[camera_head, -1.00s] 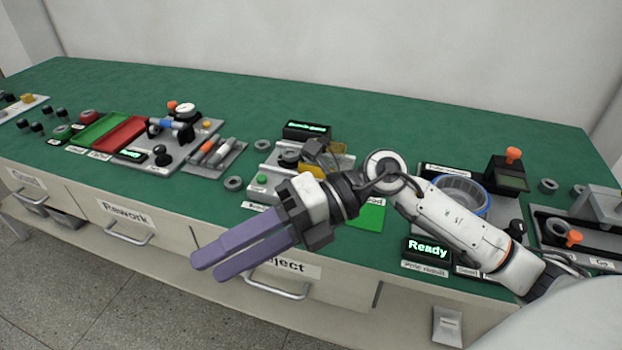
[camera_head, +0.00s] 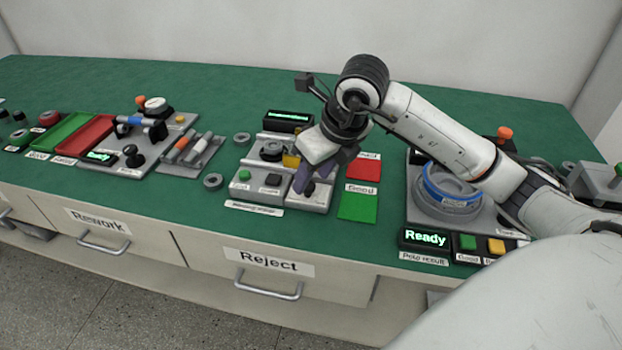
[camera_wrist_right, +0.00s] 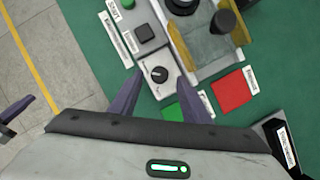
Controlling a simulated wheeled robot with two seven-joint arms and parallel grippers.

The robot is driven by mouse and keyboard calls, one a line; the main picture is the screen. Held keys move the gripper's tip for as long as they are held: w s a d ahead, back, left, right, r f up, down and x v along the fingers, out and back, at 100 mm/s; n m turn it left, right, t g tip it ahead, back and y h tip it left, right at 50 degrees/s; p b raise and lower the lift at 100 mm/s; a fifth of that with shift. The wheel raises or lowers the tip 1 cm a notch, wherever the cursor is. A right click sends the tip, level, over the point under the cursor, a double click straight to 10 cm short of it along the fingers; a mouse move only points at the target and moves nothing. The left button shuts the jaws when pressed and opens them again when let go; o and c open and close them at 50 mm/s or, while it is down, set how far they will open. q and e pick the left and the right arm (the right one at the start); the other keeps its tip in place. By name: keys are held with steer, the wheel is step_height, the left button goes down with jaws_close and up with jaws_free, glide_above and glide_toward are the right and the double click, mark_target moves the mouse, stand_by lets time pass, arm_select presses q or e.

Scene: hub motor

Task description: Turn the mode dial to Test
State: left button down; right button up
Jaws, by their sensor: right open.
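The mode dial (camera_wrist_right: 158,74) is a round black knob with a white pointer mark on a light grey panel in the right wrist view. Its position lettering is too small to read. My right gripper (camera_wrist_right: 158,82) is open, with one purple finger on each side of the dial in that view; contact cannot be told. In the head view my right gripper (camera_head: 314,178) points down over the right part of the grey station (camera_head: 240,190) and mostly hides the dial. A purple finger-like part, apparently of my left gripper (camera_wrist_right: 14,110), shows at the wrist view's left edge.
Beside the dial are a black square button (camera_wrist_right: 144,33) and a green button (camera_head: 244,175). A fixture with yellow sides (camera_wrist_right: 178,40) adjoins the dial panel. Red (camera_head: 363,167) and green (camera_head: 357,206) pads lie to the right. A "Ready" display (camera_head: 425,238) stands further right.

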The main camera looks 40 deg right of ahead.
steer(key=shift+x, duration=1.05)
steer(key=shift+c, duration=0.3)
steer(key=c, duration=1)
